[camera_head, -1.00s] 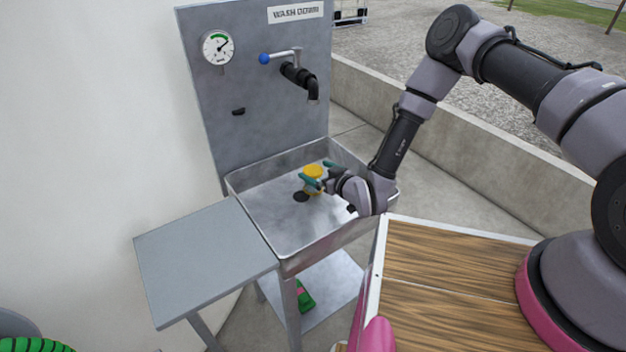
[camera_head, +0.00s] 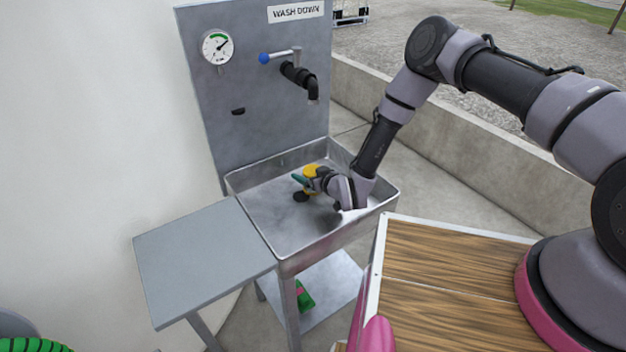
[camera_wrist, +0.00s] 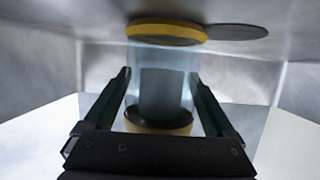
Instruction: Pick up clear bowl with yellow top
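The clear bowl with the yellow top (camera_head: 312,169) stands in the metal sink, partly hidden by my gripper (camera_head: 308,178). In the wrist view the bowl's clear body (camera_wrist: 162,85) shows between my two fingers (camera_wrist: 160,74), with a yellow band at its far end and another yellow edge nearer the palm. One finger is on each side of the bowl. The fingers are apart and look open; contact with the bowl's sides is not clear.
The sink (camera_head: 290,240) has raised walls around the bowl. A dark round drain (camera_head: 300,197) lies beside it. A black tap (camera_head: 300,75) sticks out from the back panel above. A grey side table (camera_head: 200,260) stands left, and a wooden top (camera_head: 450,270) lies at right.

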